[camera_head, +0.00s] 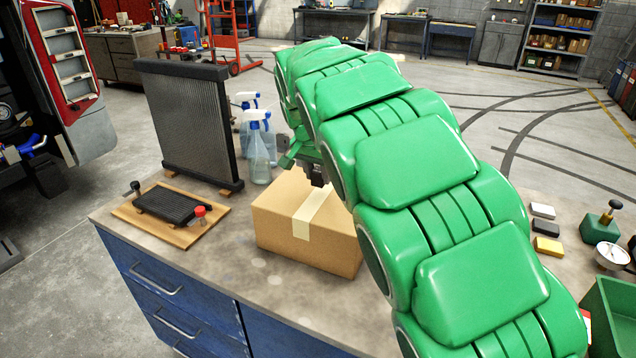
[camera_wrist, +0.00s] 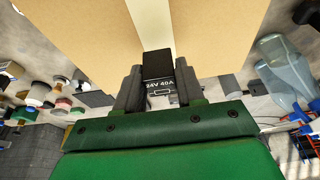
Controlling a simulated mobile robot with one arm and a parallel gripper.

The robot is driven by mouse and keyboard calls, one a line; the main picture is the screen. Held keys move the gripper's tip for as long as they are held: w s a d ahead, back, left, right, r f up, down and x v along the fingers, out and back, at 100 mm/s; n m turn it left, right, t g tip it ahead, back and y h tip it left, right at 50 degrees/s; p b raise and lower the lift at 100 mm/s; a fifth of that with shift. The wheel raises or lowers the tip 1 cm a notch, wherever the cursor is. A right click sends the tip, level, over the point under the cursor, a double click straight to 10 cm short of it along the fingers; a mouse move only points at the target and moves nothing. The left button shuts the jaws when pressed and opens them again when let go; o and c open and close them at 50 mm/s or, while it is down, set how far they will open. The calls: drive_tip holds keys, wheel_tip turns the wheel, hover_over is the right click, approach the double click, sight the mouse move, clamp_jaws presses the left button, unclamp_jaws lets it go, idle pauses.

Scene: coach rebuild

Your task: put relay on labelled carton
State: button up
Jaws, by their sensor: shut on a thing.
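A closed brown cardboard carton (camera_head: 290,238) with a pale tape strip stands on the workbench. Its top also fills much of the wrist view (camera_wrist: 85,40). No printed label shows on its visible faces. My gripper (camera_head: 318,178) is over the carton's back part, partly hidden by my green arm. In the wrist view my gripper (camera_wrist: 158,85) is shut on a small black relay (camera_wrist: 157,66) marked "24V 40A". The relay lies in line with the tape strip. I cannot tell whether it touches the carton top.
A radiator (camera_head: 192,125) and spray bottles (camera_head: 259,150) stand behind and left of the carton. A wooden board (camera_head: 180,232) with a black finned part lies left. Small blocks (camera_head: 547,228), a gauge (camera_head: 612,255) and a green bin (camera_head: 612,315) are at right.

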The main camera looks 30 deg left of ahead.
sight(318, 183)
drive_tip(key=shift+a+f, duration=0.1)
drive_tip(key=shift+f, duration=1.55)
drive_tip(key=o, duration=1)
drive_tip(key=shift+f, duration=0.15)
drive_tip(key=v, duration=1.2)
